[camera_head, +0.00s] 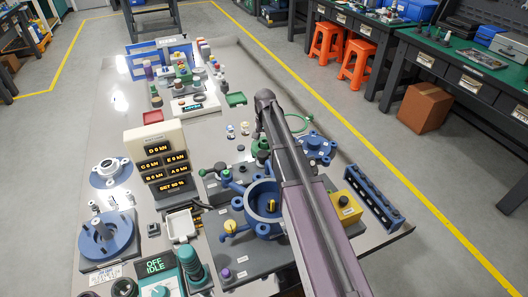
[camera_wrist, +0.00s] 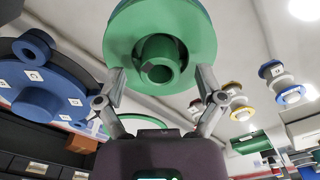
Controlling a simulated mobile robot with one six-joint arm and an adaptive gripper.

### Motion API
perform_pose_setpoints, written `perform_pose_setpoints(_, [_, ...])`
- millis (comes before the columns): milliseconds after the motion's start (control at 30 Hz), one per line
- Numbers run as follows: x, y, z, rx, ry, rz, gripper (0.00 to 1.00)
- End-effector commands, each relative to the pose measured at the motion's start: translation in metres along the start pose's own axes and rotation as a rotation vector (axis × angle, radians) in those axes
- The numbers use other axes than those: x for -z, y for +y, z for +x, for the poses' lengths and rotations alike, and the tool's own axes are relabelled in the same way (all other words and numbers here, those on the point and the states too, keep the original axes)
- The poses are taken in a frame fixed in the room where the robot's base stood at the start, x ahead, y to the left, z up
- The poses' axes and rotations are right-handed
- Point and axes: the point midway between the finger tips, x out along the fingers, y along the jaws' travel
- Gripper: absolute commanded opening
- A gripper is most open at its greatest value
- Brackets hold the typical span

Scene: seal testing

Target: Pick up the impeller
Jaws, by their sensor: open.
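The impeller appears to be the green round part (camera_wrist: 196,28) with a hollow central hub, large at the top middle of the wrist view. My gripper (camera_wrist: 161,76) is open, with one finger on each side of the green hub. I cannot tell whether the fingers touch it. In the head view, a small green part (camera_head: 262,144) shows at the end of my arm, and the arm hides most of the gripper there.
A blue flanged cover (camera_head: 318,146) lies right of my gripper; a blue flanged part also shows in the wrist view (camera_wrist: 38,78). A blue housing (camera_head: 250,208), a yellow box (camera_head: 345,206) and a display unit (camera_head: 160,158) stand nearer.

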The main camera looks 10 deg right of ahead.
Motion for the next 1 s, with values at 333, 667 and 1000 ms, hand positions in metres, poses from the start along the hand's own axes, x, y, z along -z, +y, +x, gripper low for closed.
perform_pose_setpoints(333, [0.0, 0.0, 0.0081, 0.0, 0.0, 0.0, 0.88])
perform_pose_setpoints(667, [0.0, 0.0, 0.0079, 0.0, 0.0, 0.0, 0.88])
perform_pose_setpoints(1000, [-0.0001, -0.0002, 0.0079, 0.0, 0.0, 0.0, 0.23])
